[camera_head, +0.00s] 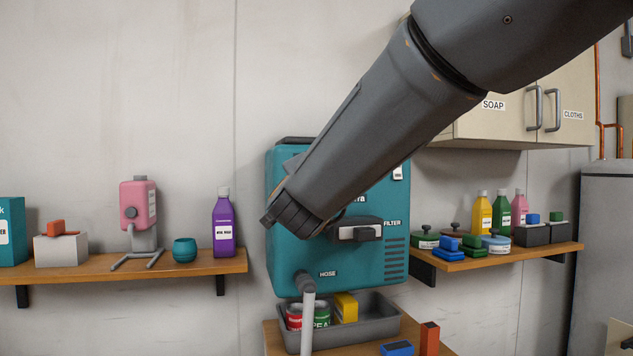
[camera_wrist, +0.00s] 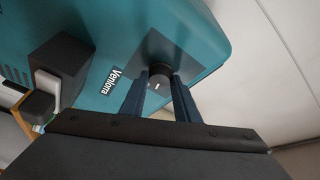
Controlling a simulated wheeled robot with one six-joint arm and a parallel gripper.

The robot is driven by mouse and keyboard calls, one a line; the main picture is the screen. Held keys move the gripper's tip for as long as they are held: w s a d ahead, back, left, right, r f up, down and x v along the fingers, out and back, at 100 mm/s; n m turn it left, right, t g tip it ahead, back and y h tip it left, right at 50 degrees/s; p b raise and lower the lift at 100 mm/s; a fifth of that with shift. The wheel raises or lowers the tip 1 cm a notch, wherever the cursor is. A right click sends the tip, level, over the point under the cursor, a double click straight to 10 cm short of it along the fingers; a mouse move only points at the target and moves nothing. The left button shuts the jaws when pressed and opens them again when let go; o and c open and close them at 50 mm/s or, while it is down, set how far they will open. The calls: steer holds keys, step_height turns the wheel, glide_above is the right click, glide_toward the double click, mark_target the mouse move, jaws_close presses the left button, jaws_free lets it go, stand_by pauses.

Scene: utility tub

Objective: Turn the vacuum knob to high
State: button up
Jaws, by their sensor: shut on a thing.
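The vacuum is a teal box (camera_head: 300,262) on the wall, partly hidden by my arm in the head view; its teal face also fills much of the wrist view (camera_wrist: 110,80). In the wrist view the dark round vacuum knob (camera_wrist: 160,72) sits on a dark square plate (camera_wrist: 183,58) beside the white "Venlorra" label. It bears a small white mark. My gripper (camera_wrist: 158,82) has its two blue-grey fingers on either side of the knob, shut on it. No setting words are readable around the knob. In the head view my arm hides the knob and the fingers.
A grey latch-like block (camera_head: 356,230) juts from the vacuum's front near my wrist. A hose (camera_head: 308,315) hangs below, before a grey bin (camera_head: 378,322). Shelves (camera_head: 120,267) with bottles stand left and right (camera_head: 510,256). A cabinet (camera_head: 485,128) hangs at upper right.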

steer(key=shift+m+g, duration=0.6)
steer(key=shift+m, duration=1)
steer(key=o, duration=1)
steer(key=shift+o, duration=0.2)
steer(key=shift+s, duration=0.1)
steer(key=s+b, duration=0.1)
steer(key=s, duration=0.6)
steer(key=shift+s+a, duration=0.3)
steer(key=shift+a, duration=0.1)
steer(key=shift+f, duration=0.1)
